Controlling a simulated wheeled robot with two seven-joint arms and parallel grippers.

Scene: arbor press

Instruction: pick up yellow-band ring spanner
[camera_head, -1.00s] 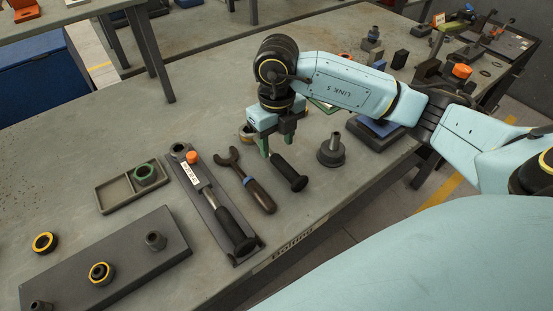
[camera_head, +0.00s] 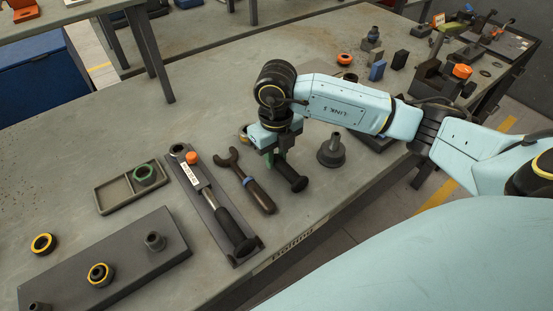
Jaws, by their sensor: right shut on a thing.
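My right gripper (camera_head: 275,160) points down on the bench and is shut on the ring spanner, around the middle of its length. The spanner's dark handle (camera_head: 291,178) sticks out toward the bench's front edge. Its ring end (camera_head: 245,132) shows just beyond the gripper. The gripper hides the middle of the spanner, so I cannot see its band. The spanner lies at bench level; I cannot tell any lift. My left gripper is not in view.
An open-ended spanner with a blue band (camera_head: 248,182) lies close on the left. Beyond it are a torque wrench on a dark tray (camera_head: 236,260) and a two-part tray (camera_head: 117,194). A dark conical stand (camera_head: 331,152) stands close on the right.

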